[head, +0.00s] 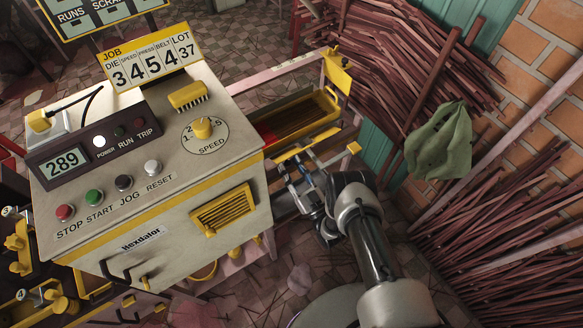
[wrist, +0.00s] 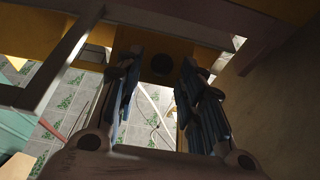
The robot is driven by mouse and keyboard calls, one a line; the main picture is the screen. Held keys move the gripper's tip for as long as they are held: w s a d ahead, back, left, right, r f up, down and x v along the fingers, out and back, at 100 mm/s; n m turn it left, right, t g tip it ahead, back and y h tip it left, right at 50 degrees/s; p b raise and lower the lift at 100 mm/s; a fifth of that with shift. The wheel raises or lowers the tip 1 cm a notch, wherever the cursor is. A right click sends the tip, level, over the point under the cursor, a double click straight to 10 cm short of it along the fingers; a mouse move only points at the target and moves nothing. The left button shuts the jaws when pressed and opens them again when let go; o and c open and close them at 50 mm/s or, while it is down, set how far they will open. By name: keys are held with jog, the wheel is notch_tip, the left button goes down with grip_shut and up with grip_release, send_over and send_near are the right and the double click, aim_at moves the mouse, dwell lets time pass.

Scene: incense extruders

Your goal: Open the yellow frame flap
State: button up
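A yellow bar (head: 308,144), which looks like an edge of the yellow frame flap, lies slanted beside the machine's right side, with a small yellow block (head: 353,148) near its right end. My gripper (head: 298,166) is just below this bar, its fingers pointing up toward it. In the wrist view my gripper (wrist: 160,75) is open, its two dark blue fingers apart. A yellow part with a dark round hole (wrist: 161,65) shows beyond and between the fingertips. I cannot tell whether the fingers touch it. The flap's hinge and full outline are not clear.
The control cabinet (head: 150,190) with buttons and a speed dial stands left of my gripper. A yellow-edged trough (head: 300,117) lies behind. Bundles of reddish sticks (head: 400,50) and a green cloth (head: 440,142) are at the right. A pale grey bar (wrist: 60,60) crosses the wrist view's left.

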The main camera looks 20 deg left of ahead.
aim_at(287, 158)
jog(key=shift+r, duration=0.1)
dwell(0.5)
jog(key=shift+w+r+g+h, duration=0.15)
jog(key=shift+r+g+h, duration=0.15)
jog(key=shift+r+h, duration=0.35)
jog(key=r+g+h, duration=0.1)
jog(key=w+a+r+g+h, duration=0.1)
jog(key=g+h, duration=0.1)
jog(key=a+r+g+h, duration=0.1)
jog(key=r+h, duration=0.1)
jog(key=shift+w+g, duration=0.15)
jog(key=shift+g, duration=0.25)
jog(key=r+p+v, duration=0.1)
jog(key=p+v, duration=0.4)
jog(key=v, duration=1.3)
jog(key=w+d+r+m+h+b, duration=0.1)
jog(key=w+d+r+h, duration=0.6)
jog(key=w+d+r, duration=0.2)
jog(key=shift+d+r+m, duration=0.3)
jog(key=shift+d+r, duration=0.45)
jog(key=shift+r, duration=0.1)
